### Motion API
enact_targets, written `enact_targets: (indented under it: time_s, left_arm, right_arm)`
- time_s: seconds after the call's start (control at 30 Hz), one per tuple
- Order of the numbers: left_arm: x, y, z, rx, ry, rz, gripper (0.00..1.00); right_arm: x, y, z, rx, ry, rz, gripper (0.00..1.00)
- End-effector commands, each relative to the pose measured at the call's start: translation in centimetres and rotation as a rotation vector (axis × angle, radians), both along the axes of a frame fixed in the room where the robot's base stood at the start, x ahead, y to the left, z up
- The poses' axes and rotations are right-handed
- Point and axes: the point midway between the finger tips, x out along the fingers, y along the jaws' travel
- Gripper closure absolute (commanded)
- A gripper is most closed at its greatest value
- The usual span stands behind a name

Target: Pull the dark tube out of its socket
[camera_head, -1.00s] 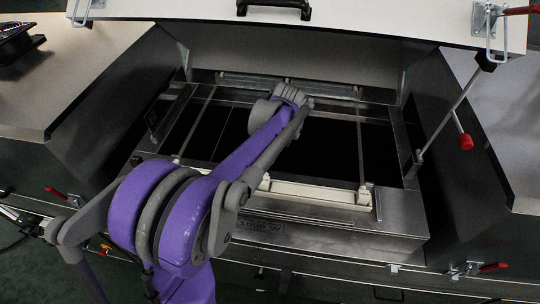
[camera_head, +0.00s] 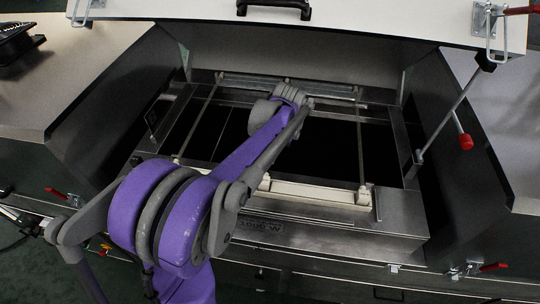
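My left arm reaches in from the lower left over an open dryer bay, with its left gripper (camera_head: 300,98) near the bay's back edge. Its fingers are small and bunched, and I cannot tell whether they are open or shut or touch anything. A thin pale tube (camera_head: 361,145) runs front to back at the right of the bay. Another thin tube (camera_head: 196,122) runs at the left. Cream socket strip (camera_head: 315,192) lies along the front, and a metal strip (camera_head: 250,81) with small holders along the back. I cannot pick out the dark tube; my arm covers the middle. My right gripper is not in view.
The raised white lid (camera_head: 350,22) with a black handle (camera_head: 273,8) is above the bay. Dark sloped side walls (camera_head: 110,95) flank the bay. The dark floor of the bay right of my arm looks clear.

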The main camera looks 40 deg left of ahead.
Motion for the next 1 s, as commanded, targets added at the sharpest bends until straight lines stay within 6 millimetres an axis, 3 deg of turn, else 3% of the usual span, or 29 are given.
enact_targets:
  time_s: [1.0]
  left_arm:
    - [0.00, 0.00, 0.92, 0.000, 0.000, 0.000, 1.00]
  right_arm:
    - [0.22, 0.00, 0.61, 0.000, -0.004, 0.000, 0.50]
